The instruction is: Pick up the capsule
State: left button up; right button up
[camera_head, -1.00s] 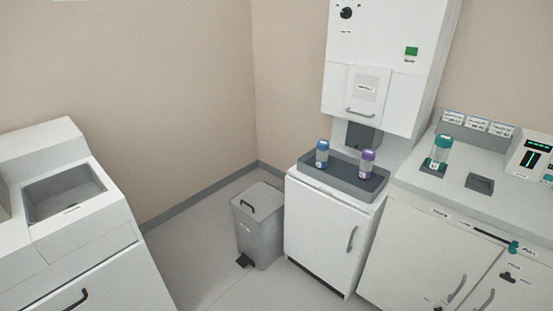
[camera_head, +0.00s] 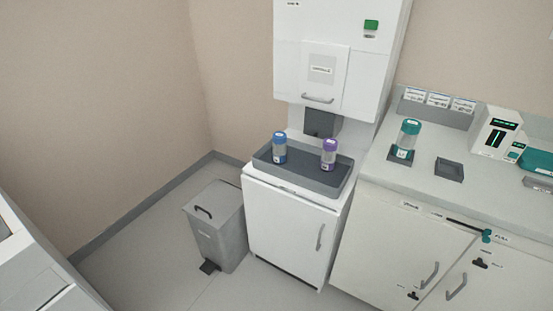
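A blue-capped capsule (camera_head: 279,148) stands upright at the left of a dark grey tray (camera_head: 335,190). A purple-capped capsule (camera_head: 328,154) stands upright in the same tray, to its right. A teal-capped capsule (camera_head: 407,139) stands upright in a dark square holder on the right counter. I cannot tell which one the task means. Neither of my grippers is in view.
The tray sits on a white cabinet (camera_head: 287,227) below a wall-mounted white machine (camera_head: 335,50). A grey pedal bin (camera_head: 218,228) stands left of the cabinet. The right counter (camera_head: 400,178) holds an empty square recess (camera_head: 449,170) and a device with displays (camera_head: 497,134). Floor is clear at the left.

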aim_at(278, 160)
jog(key=k, duration=0.3)
jog(key=z, duration=0.6)
jog(key=i, duration=1.25)
jog(key=u, duration=0.2)
